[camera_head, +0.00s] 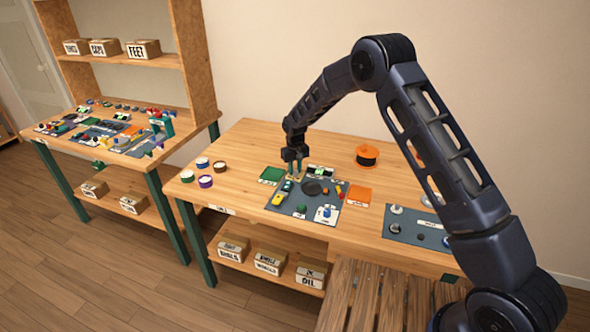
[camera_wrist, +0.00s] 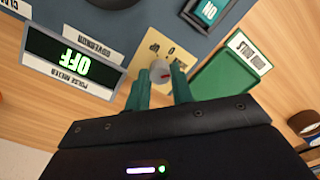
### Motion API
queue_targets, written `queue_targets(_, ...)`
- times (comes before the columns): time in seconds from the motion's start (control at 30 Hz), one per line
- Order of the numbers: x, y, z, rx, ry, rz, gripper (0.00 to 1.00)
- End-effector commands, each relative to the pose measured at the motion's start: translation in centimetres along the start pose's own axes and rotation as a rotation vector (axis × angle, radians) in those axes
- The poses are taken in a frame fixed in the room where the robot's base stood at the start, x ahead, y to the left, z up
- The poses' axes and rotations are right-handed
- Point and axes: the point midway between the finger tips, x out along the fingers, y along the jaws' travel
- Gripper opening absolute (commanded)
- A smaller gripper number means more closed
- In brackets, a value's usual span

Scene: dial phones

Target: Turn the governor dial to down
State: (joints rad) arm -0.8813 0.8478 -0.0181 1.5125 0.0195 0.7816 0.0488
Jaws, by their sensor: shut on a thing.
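The governor dial (camera_wrist: 159,71) is a small grey-white knob with a red mark, on a tan plate (camera_wrist: 149,48) in the wrist view. A label reading GOVERNOR (camera_wrist: 93,44) is beside it. My gripper (camera_wrist: 162,84) has green fingers, one on each side of the knob, and is shut on it. In the head view my gripper (camera_head: 295,170) reaches down at the back edge of the grey panel (camera_head: 272,206); the dial is too small to make out there. The lettering on the plate is partly hidden and upside down.
A display reading OFF, labelled PULSE METER (camera_wrist: 74,60), stands close left of the fingers. A green tray (camera_wrist: 226,82) and a teal ON button (camera_wrist: 209,11) are at the right. An orange-black spool (camera_head: 367,156) stands further back on the table.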

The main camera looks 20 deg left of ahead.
Motion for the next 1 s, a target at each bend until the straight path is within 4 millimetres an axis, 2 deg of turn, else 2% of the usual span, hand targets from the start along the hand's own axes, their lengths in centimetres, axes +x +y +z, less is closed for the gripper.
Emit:
queue_targets(0.5,-0.08,0.05,-0.05,0.023,0.001,0.000,0.00)
queue_targets(0.53,-0.08,0.05,-0.05,0.022,0.001,0.000,0.27)
queue_targets(0.63,-0.07,0.05,-0.04,0.022,0.001,0.000,0.45)
queue_targets(1.0,-0.52,0.01,-0.04,0.022,0.001,0.000,0.45)
